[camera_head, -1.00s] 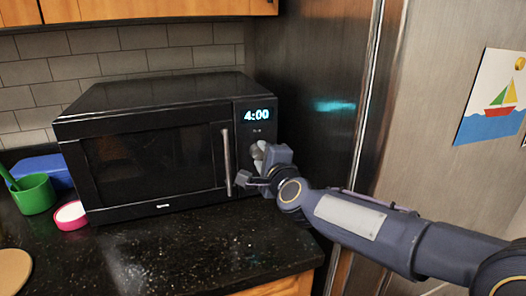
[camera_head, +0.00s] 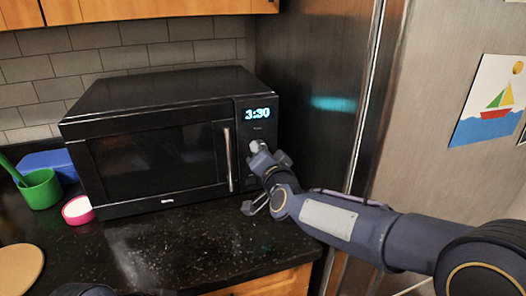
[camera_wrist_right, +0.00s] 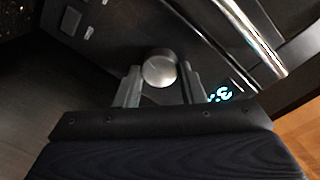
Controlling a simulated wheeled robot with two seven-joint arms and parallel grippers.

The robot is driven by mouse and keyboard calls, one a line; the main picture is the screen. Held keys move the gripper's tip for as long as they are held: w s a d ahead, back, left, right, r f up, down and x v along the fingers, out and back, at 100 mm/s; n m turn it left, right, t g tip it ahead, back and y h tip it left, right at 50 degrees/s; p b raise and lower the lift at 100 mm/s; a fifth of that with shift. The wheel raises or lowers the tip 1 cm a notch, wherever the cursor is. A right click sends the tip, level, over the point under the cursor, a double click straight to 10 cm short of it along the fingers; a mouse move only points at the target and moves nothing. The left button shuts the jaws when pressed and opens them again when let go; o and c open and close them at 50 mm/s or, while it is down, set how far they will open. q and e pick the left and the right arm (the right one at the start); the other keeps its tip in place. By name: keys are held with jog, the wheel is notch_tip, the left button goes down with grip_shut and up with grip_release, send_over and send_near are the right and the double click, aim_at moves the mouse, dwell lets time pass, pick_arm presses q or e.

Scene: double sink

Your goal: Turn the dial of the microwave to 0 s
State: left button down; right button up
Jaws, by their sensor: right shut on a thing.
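The black microwave (camera_head: 160,150) stands on the counter with its door closed. Its display (camera_head: 257,114) reads 3:30. The round silver dial (camera_head: 256,146) is on the control panel below the display, right of the door handle. It also shows in the right wrist view (camera_wrist_right: 160,70), between the two fingers. My right gripper (camera_head: 262,157) is at the dial, with its fingers shut on the dial's sides. In the right wrist view my right gripper (camera_wrist_right: 158,86) looks rotated relative to the panel. My left gripper is not in view.
The silver door handle (camera_head: 228,158) is close to the left of the dial. A tall dark metal fridge (camera_head: 315,130) stands to the right. A green cup (camera_head: 40,190) and a pink-rimmed container (camera_head: 77,211) are left of the microwave. The counter (camera_head: 180,245) in front is clear.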

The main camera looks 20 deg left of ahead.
jog(key=shift+w+d+f+m+y+b, duration=0.1)
jog(key=shift+m+y+b, duration=0.25)
jog(key=shift+m+b, duration=3.6)
jog(key=shift+s+f+m+y+b, duration=0.2)
jog(key=shift+m+b, duration=0.85)
jog(key=shift+m, duration=5.75)
jog(key=shift+w+d+r+m+y+b, duration=0.15)
jog(key=shift+m+y+b, duration=0.3)
jog(key=shift+m+b, duration=3.5)
jog(key=m+p, duration=0.2)
jog(key=p, duration=0.1)
jog(key=shift+a+g, duration=0.1)
jog(key=shift+g, duration=0.2)
jog(key=o, duration=1)
